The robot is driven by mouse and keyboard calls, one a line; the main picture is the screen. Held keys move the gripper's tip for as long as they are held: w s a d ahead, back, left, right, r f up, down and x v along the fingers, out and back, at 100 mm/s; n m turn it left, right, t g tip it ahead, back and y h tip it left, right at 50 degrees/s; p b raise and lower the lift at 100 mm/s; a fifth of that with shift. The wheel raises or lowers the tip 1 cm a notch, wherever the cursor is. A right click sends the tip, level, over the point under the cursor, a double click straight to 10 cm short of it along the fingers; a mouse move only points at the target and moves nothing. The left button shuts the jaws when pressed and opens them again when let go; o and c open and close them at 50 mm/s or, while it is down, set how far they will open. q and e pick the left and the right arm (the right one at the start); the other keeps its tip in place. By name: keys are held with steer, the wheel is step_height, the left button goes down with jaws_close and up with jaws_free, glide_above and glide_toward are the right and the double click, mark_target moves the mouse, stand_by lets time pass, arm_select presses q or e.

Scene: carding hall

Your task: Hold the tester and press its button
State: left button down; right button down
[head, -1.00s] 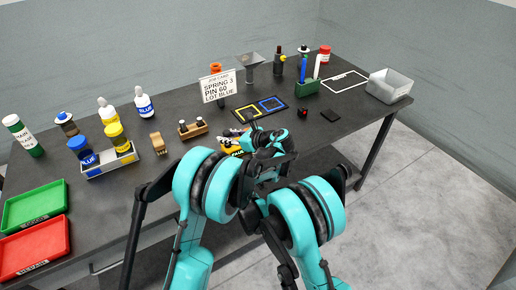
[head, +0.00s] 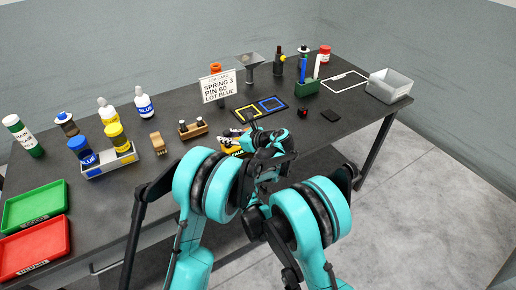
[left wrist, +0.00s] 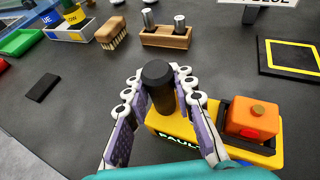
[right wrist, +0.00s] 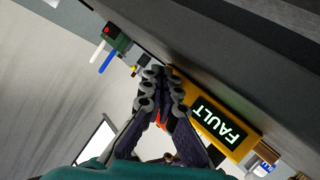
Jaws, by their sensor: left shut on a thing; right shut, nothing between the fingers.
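The yellow tester (left wrist: 176,126) has a black upright grip (left wrist: 158,84), an orange block (left wrist: 252,119) with a small round button on top, and a lit display (right wrist: 218,124) reading FAULT. My left gripper (left wrist: 160,92) is shut around the black grip. In the head view the tester (head: 236,151) is mostly covered by my arms. My right gripper (right wrist: 161,84) is shut and empty beside the tester. In the right wrist view an orange part shows behind its fingers. I cannot tell whether they touch it.
A wooden holder (head: 192,132), a brush (head: 157,143) and a bottle caddy (head: 110,166) stand left of the tester.

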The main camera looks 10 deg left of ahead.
steer(key=shift+s+d, duration=1.45)
steer(key=shift+s, duration=0.3)
arm_select(q)
steer(key=c, duration=1.2)
jaws_free()
steer(key=shift+d, duration=0.1)
